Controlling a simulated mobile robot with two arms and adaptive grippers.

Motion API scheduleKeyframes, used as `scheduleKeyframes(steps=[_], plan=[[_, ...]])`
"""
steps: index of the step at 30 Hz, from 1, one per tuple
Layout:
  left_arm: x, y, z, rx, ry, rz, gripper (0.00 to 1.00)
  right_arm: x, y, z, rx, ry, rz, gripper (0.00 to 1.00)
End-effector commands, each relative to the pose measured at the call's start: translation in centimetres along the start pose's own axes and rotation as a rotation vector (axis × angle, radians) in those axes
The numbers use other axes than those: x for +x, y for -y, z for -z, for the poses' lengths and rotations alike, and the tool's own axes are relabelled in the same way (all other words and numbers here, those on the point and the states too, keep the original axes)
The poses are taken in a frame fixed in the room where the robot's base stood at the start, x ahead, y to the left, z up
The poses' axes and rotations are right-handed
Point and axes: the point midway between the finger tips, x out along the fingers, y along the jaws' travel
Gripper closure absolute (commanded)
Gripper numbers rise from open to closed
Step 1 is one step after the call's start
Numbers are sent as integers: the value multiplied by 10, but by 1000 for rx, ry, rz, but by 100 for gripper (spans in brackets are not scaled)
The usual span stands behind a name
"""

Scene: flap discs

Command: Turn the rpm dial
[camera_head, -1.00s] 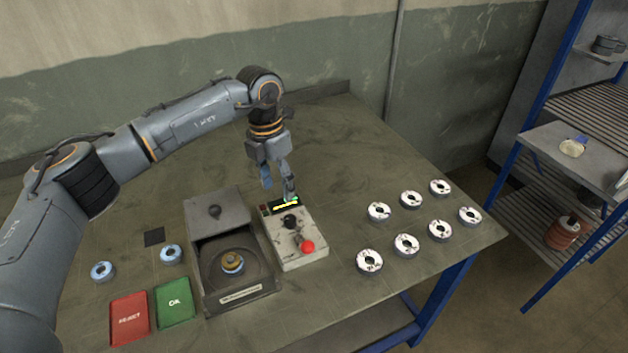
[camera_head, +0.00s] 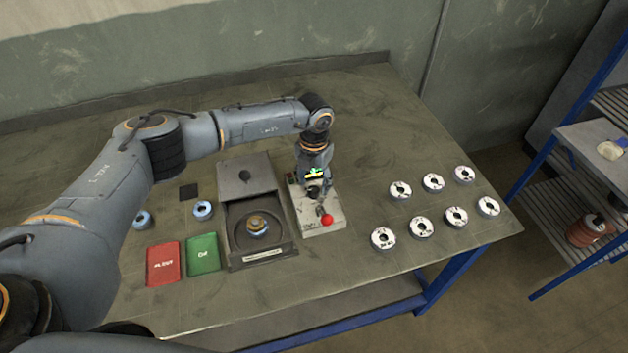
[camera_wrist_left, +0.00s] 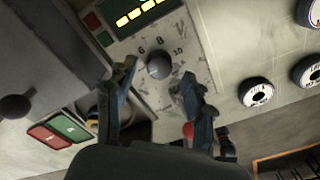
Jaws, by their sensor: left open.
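The rpm dial (camera_wrist_left: 159,65) is a dark round knob with numbers around it on a light grey control box (camera_head: 327,222). In the left wrist view it shows between and just beyond the fingers of my left gripper (camera_wrist_left: 158,80), which are open and apart from it. In the head view my left gripper (camera_head: 318,190) is over the box and hides the dial's place. A lit yellow display (camera_wrist_left: 142,12) and a red button (camera_head: 327,220) are on the same box. My right gripper is not in view.
A tester with an open lid (camera_head: 246,176) stands just left of the box. Red (camera_head: 163,265) and green (camera_head: 203,254) trays lie at the front left. Several flap discs (camera_head: 383,238) lie on the right of the table. The back of the table is clear.

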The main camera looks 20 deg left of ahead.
Motion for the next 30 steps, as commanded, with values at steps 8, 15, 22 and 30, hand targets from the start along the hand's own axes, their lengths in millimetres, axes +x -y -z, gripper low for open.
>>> scheduleKeyframes(steps=[8, 15, 22, 30], plan=[[20, 0, 0, 1, 1, -1, 47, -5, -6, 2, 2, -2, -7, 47], [20, 0, 0, 1, 1, -1, 47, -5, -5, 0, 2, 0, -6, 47], [20, 0, 0, 1, 1, -1, 94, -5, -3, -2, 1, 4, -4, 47], [21, -1, 0, 15, 1, -1, 100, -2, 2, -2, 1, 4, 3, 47]])
